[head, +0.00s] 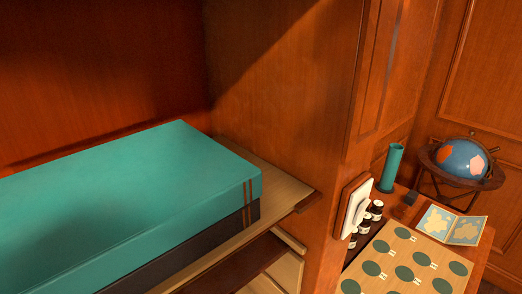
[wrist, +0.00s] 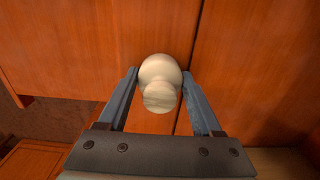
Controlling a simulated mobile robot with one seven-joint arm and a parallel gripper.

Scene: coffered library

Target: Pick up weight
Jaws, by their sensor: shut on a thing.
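In the wrist view, my gripper (wrist: 160,74) is shut on a pale, cream-coloured rounded object, which I take to be the weight (wrist: 158,97). It has a wide round part and a smaller round end nearer the camera. The two blue-grey fingers touch it from left and right. Reddish wood panels lie behind it; I cannot tell whether it touches them. Neither my gripper nor the weight shows in the head view.
In the head view, a large teal box (head: 130,190) lies on a wooden shelf (head: 290,187). Right of the upright panel (head: 285,85) are a white switch plate (head: 354,208), dark jars (head: 375,210), a teal cylinder (head: 391,168), a globe (head: 462,160) and an open map booklet (head: 452,225).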

